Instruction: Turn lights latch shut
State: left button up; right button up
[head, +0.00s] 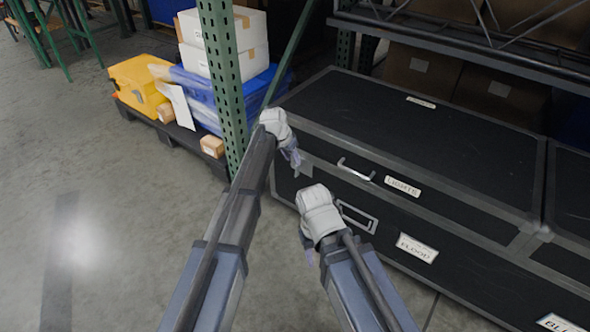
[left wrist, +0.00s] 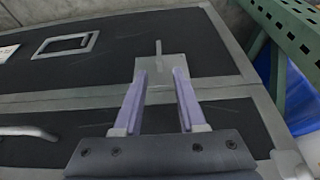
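A black case with grey metal edging (head: 420,130) stands at the right, its lid closed down on the body. A grey latch plate with a thin upright tab (left wrist: 158,50) is on its front by the seam, seen in the left wrist view. My left gripper (left wrist: 160,75) is open, with its two purple fingers apart at either side of the latch plate; I cannot tell whether they touch it. In the head view the left gripper (head: 293,160) is at the case's left front and hides much of the latch. My right gripper (head: 307,245) hangs low before the case, its fingers mostly hidden.
A bar handle (head: 356,169), a recessed handle (head: 357,216) and a white label (head: 417,248) are on the case front. A green perforated post (head: 222,80) stands close to the left. Beyond it are a yellow case (head: 140,85) and white boxes (head: 225,40). The floor at left is clear.

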aim_at(297, 167)
pick_arm(q)
jog(key=b+x, duration=0.6)
jog(key=x, duration=0.1)
jog(key=shift+f, duration=0.2)
jog(key=shift+s+r, duration=0.1)
grip_shut()
